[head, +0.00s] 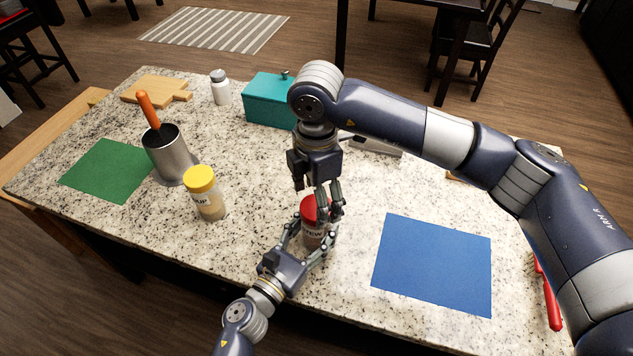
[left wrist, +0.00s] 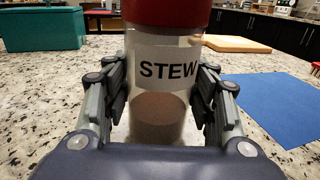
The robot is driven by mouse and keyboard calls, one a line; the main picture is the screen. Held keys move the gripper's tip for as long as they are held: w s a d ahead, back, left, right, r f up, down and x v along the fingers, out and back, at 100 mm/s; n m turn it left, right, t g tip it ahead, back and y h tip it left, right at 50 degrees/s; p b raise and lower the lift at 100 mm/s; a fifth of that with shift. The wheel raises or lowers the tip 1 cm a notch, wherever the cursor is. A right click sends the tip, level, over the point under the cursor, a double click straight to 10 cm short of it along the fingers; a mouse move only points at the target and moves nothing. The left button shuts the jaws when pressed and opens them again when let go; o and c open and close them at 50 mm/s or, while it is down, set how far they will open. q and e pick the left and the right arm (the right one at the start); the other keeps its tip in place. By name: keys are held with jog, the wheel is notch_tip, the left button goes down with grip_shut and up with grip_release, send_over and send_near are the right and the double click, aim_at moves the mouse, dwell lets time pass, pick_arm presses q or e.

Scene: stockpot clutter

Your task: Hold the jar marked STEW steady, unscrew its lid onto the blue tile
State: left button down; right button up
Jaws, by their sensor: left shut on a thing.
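The STEW jar (head: 316,238) is clear with brown contents and a red lid (head: 308,209), and stands upright on the counter. Its label (left wrist: 168,69) faces the left wrist view, where the lid (left wrist: 165,11) is seated on the jar. My left gripper (head: 308,246) is shut on the jar's body, one finger on each side. My right gripper (head: 318,198) points down at the lid from above, its fingers spread and partly covering it; contact is unclear. The blue tile (head: 433,265) lies flat and bare to the right of the jar.
A yellow-lidded jar (head: 205,193) stands left of the STEW jar. Further left are a metal canister (head: 169,155) with an orange-handled tool and a green tile (head: 106,169). A teal box (head: 268,101) and white bottle (head: 221,88) stand behind. A red-handled item (head: 549,295) lies far right.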

jog(key=shift+f, duration=1.45)
jog(key=shift+c, duration=0.6)
jog(key=c, duration=1)
